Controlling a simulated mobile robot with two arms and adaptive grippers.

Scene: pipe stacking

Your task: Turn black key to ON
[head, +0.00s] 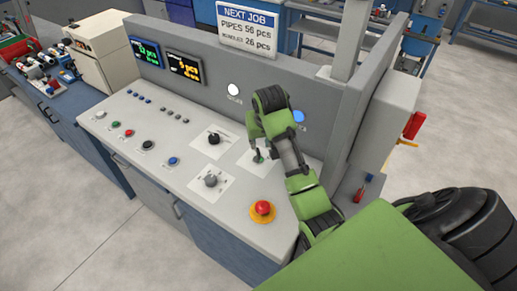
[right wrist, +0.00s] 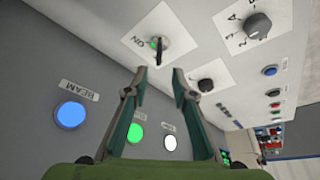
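The black key (right wrist: 158,50) sits upright in its lock on a white plate (right wrist: 148,22) marked ON, with a bit of green beside it, in the right wrist view. In the head view the key (head: 258,156) is small, just below my right gripper (head: 254,138). The right wrist view shows my right gripper (right wrist: 159,76) open, its two fingertips apart and the key in line with the gap between them. I see nothing held between the fingers. I cannot tell whether a finger touches the key. My left gripper is not in view.
A black knob (head: 214,137), a grey selector (head: 211,181) and a red emergency button (head: 263,208) stand on the same sloped panel (head: 165,118). White (head: 232,89) and blue (head: 298,115) lamps are on the upright wall behind. A grey post stands at right.

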